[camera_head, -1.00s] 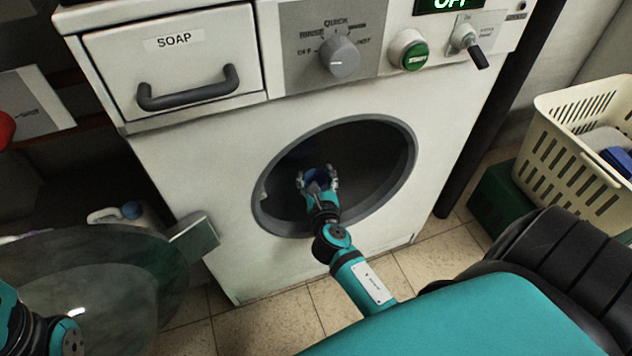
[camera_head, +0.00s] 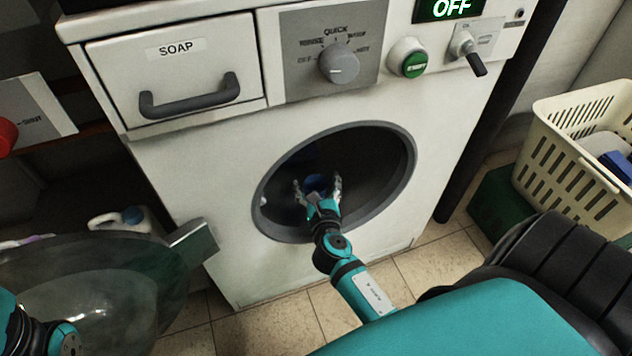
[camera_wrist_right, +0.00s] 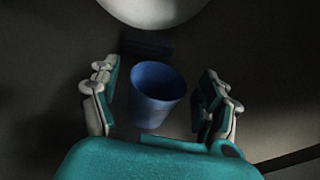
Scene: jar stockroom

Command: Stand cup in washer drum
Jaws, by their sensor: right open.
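The blue cup (camera_wrist_right: 157,95) stands upright inside the dark washer drum (camera_head: 375,165), and part of it shows in the head view (camera_head: 319,184). My right gripper (camera_head: 318,182) reaches through the round door opening. In the right wrist view its two fingers (camera_wrist_right: 157,98) are spread wide on either side of the cup, with a gap on both sides. The cup's mouth faces the camera and looks empty. Only my left arm shows at the lower left edge of the head view; its gripper is out of frame.
The washer's round glass door (camera_head: 85,290) hangs open at the left. A soap drawer (camera_head: 175,75), a dial (camera_head: 339,63) and a green button (camera_head: 408,57) sit above the opening. A cream basket (camera_head: 570,150) stands at the right. A pale rounded shape (camera_wrist_right: 152,8) is beyond the cup.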

